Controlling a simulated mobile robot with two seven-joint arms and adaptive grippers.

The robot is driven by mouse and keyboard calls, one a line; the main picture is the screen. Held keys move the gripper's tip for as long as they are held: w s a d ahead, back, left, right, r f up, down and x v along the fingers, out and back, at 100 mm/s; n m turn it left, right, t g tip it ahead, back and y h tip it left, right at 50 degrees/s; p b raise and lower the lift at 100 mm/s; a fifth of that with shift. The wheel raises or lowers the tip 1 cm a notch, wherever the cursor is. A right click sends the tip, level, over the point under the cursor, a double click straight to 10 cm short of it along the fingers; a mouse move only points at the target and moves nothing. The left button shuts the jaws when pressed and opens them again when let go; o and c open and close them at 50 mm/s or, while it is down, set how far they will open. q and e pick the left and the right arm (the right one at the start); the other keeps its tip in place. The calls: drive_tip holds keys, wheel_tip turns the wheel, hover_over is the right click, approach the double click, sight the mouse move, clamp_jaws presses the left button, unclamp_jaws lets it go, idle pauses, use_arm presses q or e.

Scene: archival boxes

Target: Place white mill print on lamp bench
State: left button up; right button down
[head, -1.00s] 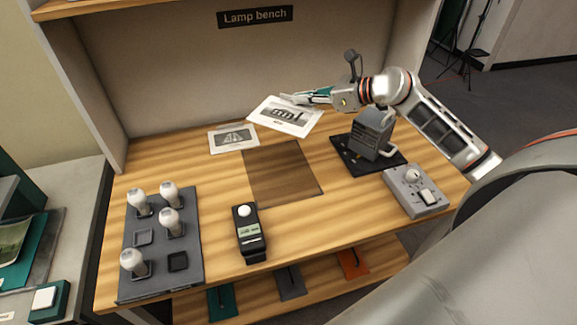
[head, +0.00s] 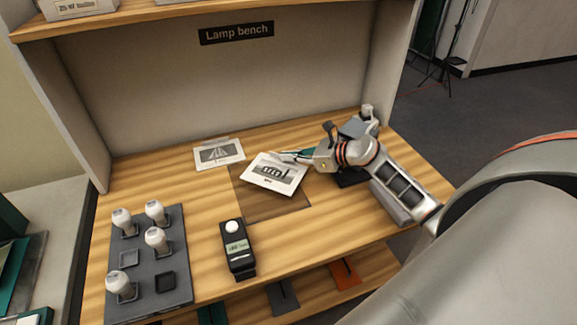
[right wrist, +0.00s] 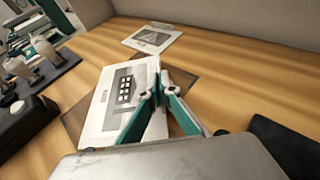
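The white mill print (head: 274,174), a white card with a dark building picture, is over the dark brown rectangle (head: 268,206) on the lamp bench (head: 185,248). My right gripper (head: 290,156) is shut on the print's right edge. The right wrist view also shows the print (right wrist: 118,98) between the fingertips (right wrist: 157,84). The print covers the back part of the rectangle and looks slightly tilted; I cannot tell whether it touches the bench. My left gripper is not in view.
Another print (head: 219,153) lies behind to the left. A grey tray (head: 145,292) with several white bulbs stands at the left, and a black light meter (head: 238,255) at the front. A grey device (head: 356,127) stands behind my right arm. A sign (head: 236,34) reads "Lamp bench".

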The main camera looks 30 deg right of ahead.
sight(290, 165)
drive_tip(key=shift+f, duration=1.95)
drive_tip(key=shift+f+b, duration=0.15)
drive_tip(key=shift+b, duration=0.15)
drive_tip(key=c, duration=2.3)
unclamp_jaws()
drive_tip(key=shift+a, duration=0.1)
drive_tip(key=shift+s+d+r, duration=0.2)
drive_tip(key=shift+s, duration=0.05)
drive_tip(key=b+v, duration=0.1)
drive_tip(key=v, duration=0.9)
drive_tip(key=shift+s+d+r, duration=0.15)
drive_tip(key=shift+s+r, duration=0.05)
drive_tip(key=shift+s, duration=0.1)
drive_tip(key=shift+s+d+r, duration=0.15)
drive_tip(key=shift+s+r, duration=0.1)
